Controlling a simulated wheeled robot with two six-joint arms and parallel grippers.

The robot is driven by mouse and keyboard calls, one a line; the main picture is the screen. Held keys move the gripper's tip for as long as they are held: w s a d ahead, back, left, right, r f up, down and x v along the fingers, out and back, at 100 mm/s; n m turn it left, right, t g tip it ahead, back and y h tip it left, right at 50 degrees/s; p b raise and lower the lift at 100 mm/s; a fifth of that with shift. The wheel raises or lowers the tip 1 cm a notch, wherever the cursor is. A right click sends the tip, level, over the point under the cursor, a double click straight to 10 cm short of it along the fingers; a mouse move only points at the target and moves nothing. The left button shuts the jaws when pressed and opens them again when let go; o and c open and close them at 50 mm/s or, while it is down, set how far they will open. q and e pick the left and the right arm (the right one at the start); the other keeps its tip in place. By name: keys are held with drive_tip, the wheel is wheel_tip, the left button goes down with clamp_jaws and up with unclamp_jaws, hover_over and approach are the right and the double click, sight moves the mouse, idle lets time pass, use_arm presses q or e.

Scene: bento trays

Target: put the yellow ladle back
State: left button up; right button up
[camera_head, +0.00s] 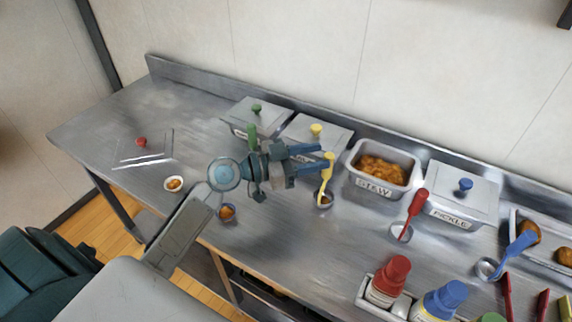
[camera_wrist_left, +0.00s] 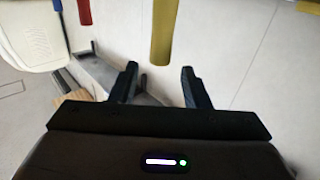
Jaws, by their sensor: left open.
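The yellow ladle (camera_head: 327,178) stands tilted on the steel counter, handle up, in front of the gap between the yellow-knobbed lidded container (camera_head: 318,144) and the stew tub (camera_head: 380,186). Its bowl is low and looks dark brownish inside. My left gripper (camera_head: 322,156) is open, its fingertips close to the top of the yellow handle. In the left wrist view the yellow handle (camera_wrist_left: 161,32) hangs just ahead of the gap between the open fingers (camera_wrist_left: 160,75). I cannot tell whether they touch it. My right gripper is not in view.
A red ladle (camera_head: 414,208) and blue ladle (camera_head: 508,254) stand to the right. A green ladle (camera_head: 251,134) is partly hidden behind my gripper. Squeeze bottles (camera_head: 388,281) fill a front caddy. The counter's left part (camera_head: 100,122) is mostly clear.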

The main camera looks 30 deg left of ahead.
use_arm(q)
drive_tip(key=b+v, duration=0.2)
drive_tip(key=v, duration=0.4)
drive_tip(key=shift+s, duration=0.15)
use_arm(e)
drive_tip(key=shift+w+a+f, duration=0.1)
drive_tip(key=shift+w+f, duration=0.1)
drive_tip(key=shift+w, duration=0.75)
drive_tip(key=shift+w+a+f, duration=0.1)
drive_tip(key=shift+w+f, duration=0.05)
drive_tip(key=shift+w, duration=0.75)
use_arm(q)
drive_tip(key=shift+a, duration=0.1)
